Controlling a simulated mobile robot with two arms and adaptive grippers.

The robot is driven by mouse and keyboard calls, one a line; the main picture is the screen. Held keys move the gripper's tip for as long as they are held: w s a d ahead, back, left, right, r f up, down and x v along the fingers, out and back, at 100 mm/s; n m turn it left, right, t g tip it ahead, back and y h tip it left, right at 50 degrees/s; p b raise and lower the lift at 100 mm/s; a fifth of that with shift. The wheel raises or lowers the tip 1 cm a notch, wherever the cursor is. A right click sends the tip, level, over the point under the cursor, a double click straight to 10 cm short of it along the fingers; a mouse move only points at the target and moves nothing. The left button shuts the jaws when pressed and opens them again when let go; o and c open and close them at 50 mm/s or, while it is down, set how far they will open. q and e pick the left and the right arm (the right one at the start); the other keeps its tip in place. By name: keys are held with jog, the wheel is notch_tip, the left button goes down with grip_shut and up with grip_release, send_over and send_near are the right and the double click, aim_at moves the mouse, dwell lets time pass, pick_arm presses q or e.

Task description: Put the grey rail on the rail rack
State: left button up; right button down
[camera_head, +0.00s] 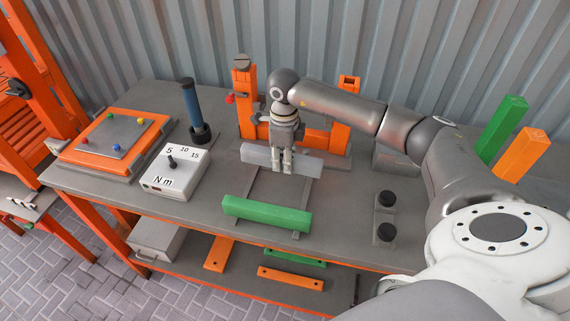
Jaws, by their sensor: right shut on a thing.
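The grey rail (308,166) is a light grey bar lying crosswise in the middle of the bench, in front of an orange frame. My right gripper (282,170) points down and is shut on the rail near its middle, hiding part of it. Under and in front of the rail is a low dark grey frame (262,185), which may be the rail rack. A green rail (266,213) lies across the front of that frame. I cannot tell whether the grey rail touches the frame. My left gripper is out of view.
The orange frame (341,128) with two uprights stands close behind the rail. A torque box (170,172) and a blue-handled tool (193,105) are to the left. Two black knobs (386,199) are to the right. Green (500,128) and orange bars (523,154) stand at far right.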

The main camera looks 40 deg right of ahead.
jog(key=shift+w+d+f, duration=0.15)
jog(key=shift+d+f, duration=0.1)
jog(key=shift+f, duration=0.1)
notch_tip(320, 180, down, 3)
jog(key=shift+p, duration=0.35)
jog(key=c, duration=1.2)
grip_release()
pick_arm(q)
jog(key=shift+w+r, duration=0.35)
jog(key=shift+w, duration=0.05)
pick_arm(e)
jog(key=shift+o, duration=0.2)
jog(key=shift+r, duration=0.1)
pick_arm(q)
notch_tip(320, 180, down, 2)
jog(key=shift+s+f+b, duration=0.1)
jog(key=shift+b, duration=1)
pick_arm(e)
notch_tip(320, 180, up, 12)
jog(key=shift+f, duration=0.1)
